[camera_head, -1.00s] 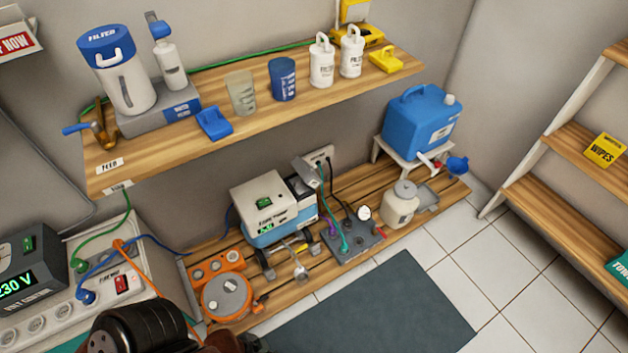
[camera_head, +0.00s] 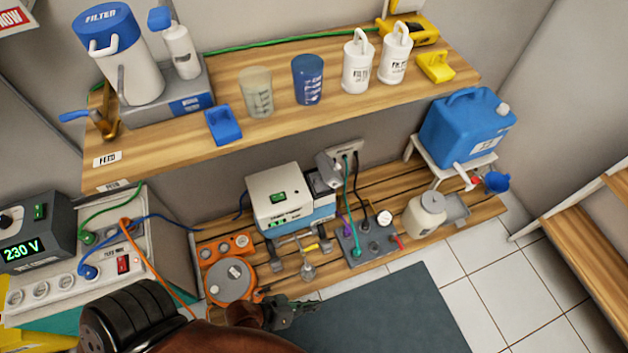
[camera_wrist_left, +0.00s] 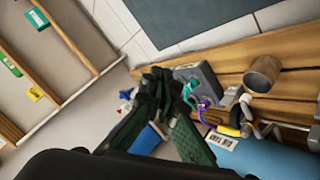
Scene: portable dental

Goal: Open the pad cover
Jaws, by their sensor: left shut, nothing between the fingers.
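I cannot tell for sure which part is the pad cover. A small light grey flap (camera_head: 333,167) stands tilted beside the wall socket (camera_head: 346,150), right of a white and blue unit (camera_head: 290,198). A grey box with cables and knobs (camera_head: 366,238) sits on the lower wooden deck; it also shows in the wrist view (camera_wrist_left: 197,85). My left gripper (camera_head: 305,307) is low at the front, over the edge of the dark mat, apart from the flap and the box. It is shut and empty. Its dark green fingers fill the middle of the wrist view (camera_wrist_left: 160,100). My right gripper is out of view.
An orange device with a round grey disc (camera_head: 228,280) lies left of my gripper. A wooden shelf (camera_head: 280,110) with cups and bottles overhangs the deck. A blue canister (camera_head: 467,130) stands at the right. The dark mat (camera_head: 390,315) is clear.

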